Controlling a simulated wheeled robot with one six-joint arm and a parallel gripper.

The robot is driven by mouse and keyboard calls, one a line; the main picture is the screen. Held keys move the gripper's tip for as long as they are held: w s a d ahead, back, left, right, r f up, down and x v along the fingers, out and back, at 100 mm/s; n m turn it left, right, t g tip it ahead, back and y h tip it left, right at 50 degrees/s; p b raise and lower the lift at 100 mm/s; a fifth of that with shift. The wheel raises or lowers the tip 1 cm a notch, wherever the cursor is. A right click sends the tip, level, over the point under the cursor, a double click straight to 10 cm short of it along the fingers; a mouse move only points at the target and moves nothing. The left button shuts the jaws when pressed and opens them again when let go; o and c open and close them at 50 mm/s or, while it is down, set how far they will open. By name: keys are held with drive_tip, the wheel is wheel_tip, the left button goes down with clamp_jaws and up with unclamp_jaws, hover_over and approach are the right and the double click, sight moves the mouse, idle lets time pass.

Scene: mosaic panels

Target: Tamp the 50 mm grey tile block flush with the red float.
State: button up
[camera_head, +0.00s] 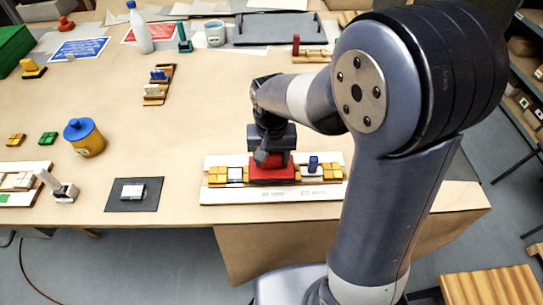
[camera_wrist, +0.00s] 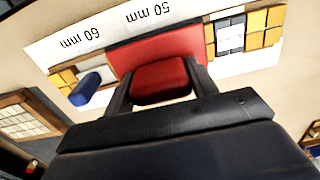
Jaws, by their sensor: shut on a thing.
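My gripper (camera_head: 271,153) is shut on the handle of the red float (camera_head: 272,172); in the wrist view its fingers (camera_wrist: 163,82) flank the red handle. The float's flat plate (camera_wrist: 142,51) lies over the yellow-tiled row of a white panel (camera_head: 225,194), beside the "50 mm" label. Whatever lies under the float is hidden, and I cannot tell whether the visible block is flush.
A blue-handled piece (camera_head: 313,163) stands in the row right of the float, near the "60 mm" label. A yellow pot with a blue lid (camera_head: 86,139) and a dark mat (camera_head: 132,195) with a pale block are to the left. Bare table lies behind the panel.

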drive_tip(key=shift+f+b, duration=0.4)
drive_tip(key=shift+f, duration=0.15)
idle(0.4)
drive_tip(key=shift+s+f, duration=0.15)
drive_tip(key=shift+f, duration=0.1)
idle(1.1)
wheel_tip(320, 180, up, 7)
drive_tip(key=p, duration=0.5)
drive_tip(key=shift+r+p, duration=0.2)
drive_tip(key=shift+p, duration=0.2)
drive_tip(key=shift+w+f, duration=0.1)
drive_tip(key=shift+w, duration=0.1)
